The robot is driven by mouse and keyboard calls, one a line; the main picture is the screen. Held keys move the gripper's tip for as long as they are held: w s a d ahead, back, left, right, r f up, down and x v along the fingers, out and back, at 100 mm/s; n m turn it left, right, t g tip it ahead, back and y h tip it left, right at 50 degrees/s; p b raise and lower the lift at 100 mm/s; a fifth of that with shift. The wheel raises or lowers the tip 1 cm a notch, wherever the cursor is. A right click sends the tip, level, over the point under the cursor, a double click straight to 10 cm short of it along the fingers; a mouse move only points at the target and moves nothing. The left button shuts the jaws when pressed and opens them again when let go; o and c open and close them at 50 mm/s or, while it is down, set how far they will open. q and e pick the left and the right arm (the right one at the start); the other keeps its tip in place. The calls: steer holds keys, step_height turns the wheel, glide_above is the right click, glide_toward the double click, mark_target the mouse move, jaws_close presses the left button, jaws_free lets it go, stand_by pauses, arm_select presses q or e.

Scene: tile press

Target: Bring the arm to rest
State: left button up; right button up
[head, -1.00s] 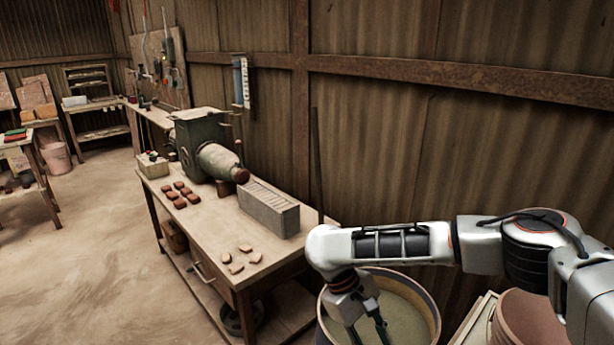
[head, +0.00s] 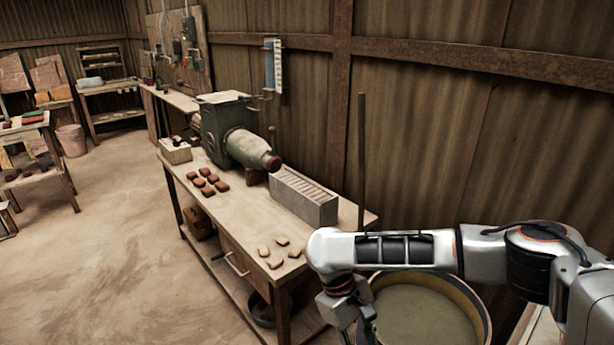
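My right arm comes in from the right edge, with its forearm level in front of the wall. My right gripper (head: 358,325) points down at the bottom edge, at the left rim of a wide tub (head: 430,312) of greyish liquid or slurry. The fingertips are cut off by the frame, so its opening and any contact with the tub cannot be told. No held object shows. My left gripper is not in view.
A wooden workbench (head: 225,208) stands left of the gripper. It bears a green press (head: 228,130), a grey slotted block (head: 303,200), several dark red tiles (head: 207,182) and several pale pieces (head: 275,263). A thin pole (head: 361,160) stands against the wall. Floor at left is open.

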steer(key=s+a+f+t+y, duration=0.1)
steer(key=s+a+f+y, duration=0.25)
steer(key=a, duration=0.45)
steer(key=s+a+f+t+y, duration=0.1)
steer(key=s+a+f+y, duration=0.15)
steer(key=a+y, duration=0.45)
steer(key=s+a+f+t+y, duration=0.1)
steer(key=s+a+f+y, duration=0.2)
steer(key=a, duration=0.7)
steer(key=w+d+f+m+t+h, duration=0.1)
steer(key=d+f+m+t, duration=0.1)
steer(key=d+t, duration=0.35)
steer(key=w+d+f+m+t+h, duration=0.1)
steer(key=w+d+f+m+t, duration=0.15)
steer(key=d, duration=0.65)
steer(key=s+d+f+t+h, duration=0.1)
steer(key=s+d+h, duration=0.1)
steer(key=d, duration=0.8)
steer(key=s+d+f+t+h, duration=0.1)
steer(key=s+d+h, duration=0.2)
steer(key=d, duration=0.6)
steer(key=shift+s+d+f+t, duration=0.3)
steer(key=shift+s+d+f, duration=0.05)
steer(key=shift+s, duration=0.75)
steer(key=shift+n, duration=0.25)
